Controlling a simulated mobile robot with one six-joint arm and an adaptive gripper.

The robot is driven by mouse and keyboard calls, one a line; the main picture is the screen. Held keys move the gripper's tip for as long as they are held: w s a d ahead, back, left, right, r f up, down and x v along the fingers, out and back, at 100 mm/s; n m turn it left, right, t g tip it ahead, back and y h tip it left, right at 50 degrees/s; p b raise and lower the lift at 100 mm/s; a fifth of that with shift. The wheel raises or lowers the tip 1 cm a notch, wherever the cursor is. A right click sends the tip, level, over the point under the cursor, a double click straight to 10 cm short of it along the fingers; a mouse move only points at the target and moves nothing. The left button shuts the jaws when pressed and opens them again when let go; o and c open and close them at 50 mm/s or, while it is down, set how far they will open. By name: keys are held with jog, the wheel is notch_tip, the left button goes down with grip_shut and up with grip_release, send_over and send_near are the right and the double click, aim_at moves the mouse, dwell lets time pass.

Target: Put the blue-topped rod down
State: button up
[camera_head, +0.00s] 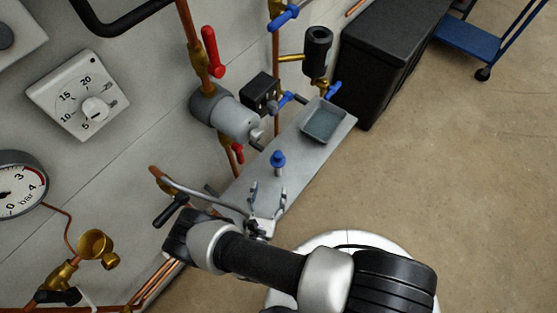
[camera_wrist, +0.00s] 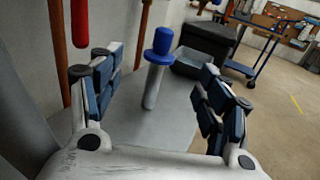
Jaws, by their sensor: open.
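The blue-topped rod (camera_head: 278,162) stands upright on a narrow grey shelf (camera_head: 299,150). In the wrist view the rod (camera_wrist: 153,82) is a grey shaft with a wide blue cap, between and beyond my fingers, slightly left of the middle. My gripper (camera_head: 268,190) is open and empty, just in front of the rod in the head view. In the wrist view the two padded fingers of my gripper (camera_wrist: 160,92) are spread wide, with clear gaps to the rod. The rod's foot rests on the shelf (camera_wrist: 165,125).
A shallow grey tray (camera_head: 325,122) sits at the shelf's far end. A wall with copper pipes, a grey pump (camera_head: 222,112), red and blue valve handles and a thermostat dial (camera_head: 78,94) lies left. A black box (camera_head: 388,55) stands behind. Open floor lies right.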

aim_at(277, 161)
jog(key=w, duration=0.3)
jog(key=w+d, duration=0.1)
jog(key=w, duration=0.2)
jog(key=w+b, duration=0.1)
jog(key=w, duration=0.1)
jog(key=shift+w+d, duration=0.4)
jog(key=shift+w+d+b, duration=0.2)
jog(key=shift+w, duration=0.65)
jog(key=shift+w+d+b, duration=0.15)
jog(key=shift+w+d, duration=0.1)
jog(key=shift+w, duration=0.6)
jog(key=shift+w+d+b, duration=0.2)
jog(key=shift+w, duration=0.65)
jog(key=shift+c, duration=0.4)
grip_shut()
